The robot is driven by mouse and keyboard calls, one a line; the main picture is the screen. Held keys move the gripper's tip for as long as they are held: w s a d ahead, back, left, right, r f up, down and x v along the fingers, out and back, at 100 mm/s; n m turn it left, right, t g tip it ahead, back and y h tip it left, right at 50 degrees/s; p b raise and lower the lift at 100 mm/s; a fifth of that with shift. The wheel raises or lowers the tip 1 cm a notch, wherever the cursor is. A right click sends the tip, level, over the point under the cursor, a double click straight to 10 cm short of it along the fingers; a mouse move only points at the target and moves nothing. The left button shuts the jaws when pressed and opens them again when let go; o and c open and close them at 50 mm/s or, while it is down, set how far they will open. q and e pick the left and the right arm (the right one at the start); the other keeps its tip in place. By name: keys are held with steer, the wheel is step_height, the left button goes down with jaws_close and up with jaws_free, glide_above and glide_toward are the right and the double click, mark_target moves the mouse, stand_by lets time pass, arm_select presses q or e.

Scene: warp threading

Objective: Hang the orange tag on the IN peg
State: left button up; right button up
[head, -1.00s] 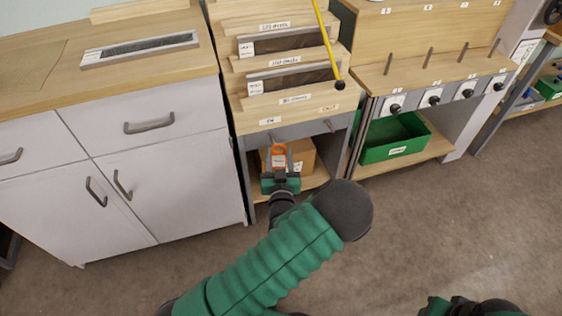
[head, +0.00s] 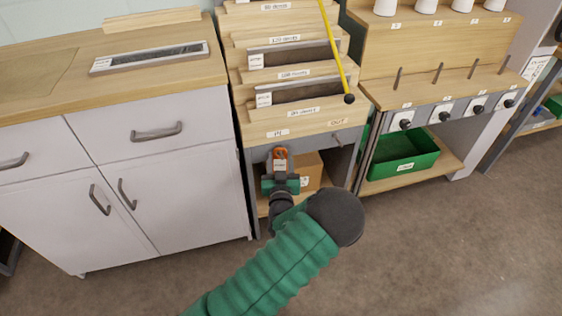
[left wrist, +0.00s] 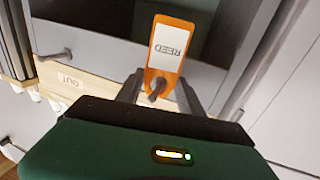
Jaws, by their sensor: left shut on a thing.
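The orange tag (head: 280,153), with a white label, is held upright in my left gripper (head: 280,166), in front of the board's lower edge. In the left wrist view the tag (left wrist: 171,47) reads REED, upside down, and the left gripper's fingers (left wrist: 158,90) are either side of its holed end. A dark peg tip (left wrist: 157,88) shows at that end; I cannot tell whether it passes through the hole. The IN label (head: 279,133) is just above the tag; the IN peg is hidden in the head view. My right gripper is out of view.
The OUT label (head: 337,122) and OUT peg (head: 336,141) are to the right of IN. A cardboard box (head: 309,171) sits on the shelf behind the gripper. A yellow rod (head: 335,50) with a black end hangs over the board. A white cabinet (head: 180,200) stands left.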

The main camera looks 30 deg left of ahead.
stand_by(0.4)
arm_select(q)
steer(key=o, duration=1.8)
steer(key=shift+o, duration=0.3)
steer(key=shift+r, duration=0.1)
steer(key=shift+s+a, duration=0.1)
